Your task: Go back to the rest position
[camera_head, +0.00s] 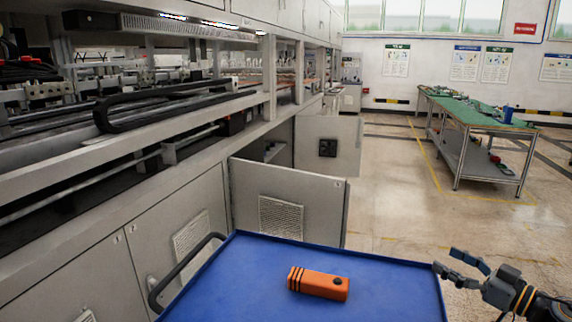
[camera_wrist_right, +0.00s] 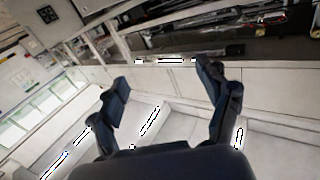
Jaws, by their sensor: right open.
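My right gripper (camera_head: 446,269) is at the lower right of the head view, just beyond the right edge of the blue cart top. Its fingers are spread and nothing is between them. In the right wrist view the two dark fingers (camera_wrist_right: 165,85) stand wide apart, with cabinet fronts behind them. My left gripper is not in either view. An orange block-like device (camera_head: 318,284) with dark stripes and a black knob lies on the blue cart top (camera_head: 240,268), apart from the gripper.
A grey machine cabinet (camera_head: 75,240) runs along the left, with two doors standing open (camera_head: 290,205) behind the cart. A green-topped workbench (camera_head: 470,112) stands at the back right. The floor (camera_head: 410,215) between cart and bench is clear.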

